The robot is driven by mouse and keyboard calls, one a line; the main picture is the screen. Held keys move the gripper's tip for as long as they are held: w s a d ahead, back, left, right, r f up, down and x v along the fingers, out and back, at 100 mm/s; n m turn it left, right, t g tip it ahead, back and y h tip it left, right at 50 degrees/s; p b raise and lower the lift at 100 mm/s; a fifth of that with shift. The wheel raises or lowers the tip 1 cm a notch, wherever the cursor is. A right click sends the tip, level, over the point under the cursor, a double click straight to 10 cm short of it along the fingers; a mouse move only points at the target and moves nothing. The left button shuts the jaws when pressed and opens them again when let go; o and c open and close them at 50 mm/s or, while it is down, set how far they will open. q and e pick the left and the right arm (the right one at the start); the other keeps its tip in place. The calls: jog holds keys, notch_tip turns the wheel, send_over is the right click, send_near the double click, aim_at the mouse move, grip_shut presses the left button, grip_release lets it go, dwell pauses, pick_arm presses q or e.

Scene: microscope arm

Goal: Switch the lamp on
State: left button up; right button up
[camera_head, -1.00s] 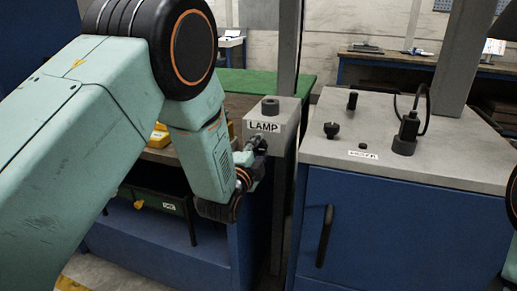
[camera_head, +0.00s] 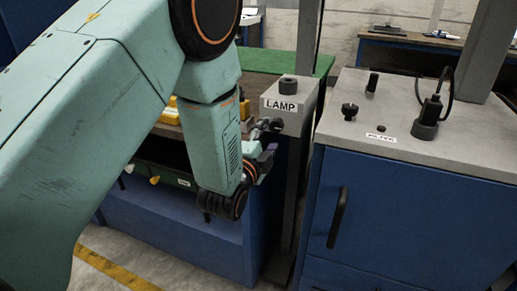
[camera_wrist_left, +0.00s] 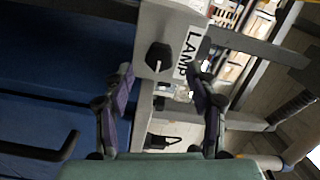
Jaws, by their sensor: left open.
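The lamp box (camera_head: 283,118) is a grey box on a post, with a LAMP label on its front face and a black knob (camera_head: 289,82) on top. In the left wrist view a dark six-sided knob (camera_wrist_left: 158,57) sits on the box face beside the label (camera_wrist_left: 190,52). My left gripper (camera_head: 268,142) is just in front of the box, below the label. Its open fingers (camera_wrist_left: 158,86) stand on either side of the line to the knob, apart from it and empty. My right gripper is out of view.
A blue cabinet (camera_head: 400,215) with a grey top stands to the right, with black knobs, a cabled black plug (camera_head: 428,118) and a dark handle (camera_head: 338,217). A workbench with a green mat (camera_head: 272,62) and a dark bin is behind my left arm. Yellow-striped floor shows below.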

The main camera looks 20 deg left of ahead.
pick_arm(q)
jog(key=s, duration=0.7)
jog(key=shift+a, duration=0.15)
jog(key=s+a+f+n+g, duration=0.1)
jog(key=s+f+n+g, duration=0.45)
jog(key=f, duration=0.45)
jog(key=s+a+f+n+g, duration=0.1)
jog(key=s+f+n+g, duration=0.4)
jog(key=f, duration=0.4)
jog(key=s+f+n+g, duration=0.2)
jog(key=s+f, duration=0.4)
jog(key=s, duration=0.6)
jog(key=s+a+f+n+g, duration=0.1)
jog(key=s+f+n+g, duration=0.2)
jog(key=s, duration=1)
notch_tip(320, 180, down, 3)
jog(key=shift+g, duration=1.25)
jog(key=shift+a+n, duration=0.15)
jog(key=shift+n, duration=0.1)
